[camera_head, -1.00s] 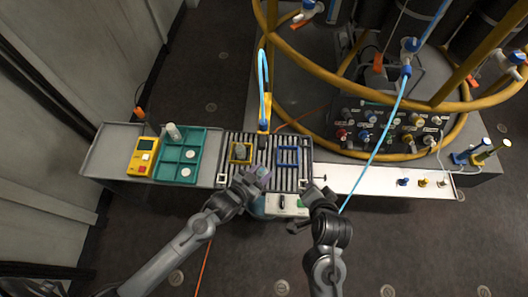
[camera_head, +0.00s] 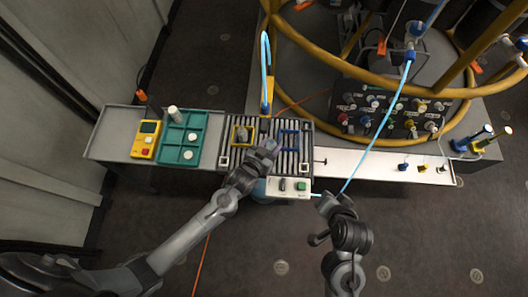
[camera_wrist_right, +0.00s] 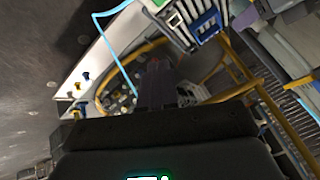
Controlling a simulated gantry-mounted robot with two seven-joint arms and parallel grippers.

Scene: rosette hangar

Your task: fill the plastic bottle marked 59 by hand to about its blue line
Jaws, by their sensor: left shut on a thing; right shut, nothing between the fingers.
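My left gripper (camera_head: 266,152) is over the slatted rack, between the yellow frame and the blue frame. It is shut on a small, pale bluish thing (camera_head: 271,145), probably the plastic bottle. The fingers hide most of it, and I can read no number or blue line. Behind it a light-blue hose (camera_head: 264,60) arches down to a blue nozzle (camera_head: 265,106) at the rack's back edge. The held thing is in front of the nozzle, apart from it.
The slatted rack (camera_head: 231,162) carries a yellow frame (camera_head: 234,141) around a grey object and a blue frame (camera_head: 297,146). Left are a teal tray (camera_head: 171,154) with white pieces and a yellow meter (camera_head: 146,139). A yellow ring rail (camera_head: 290,50) and blue hose (camera_head: 378,130) are at right.

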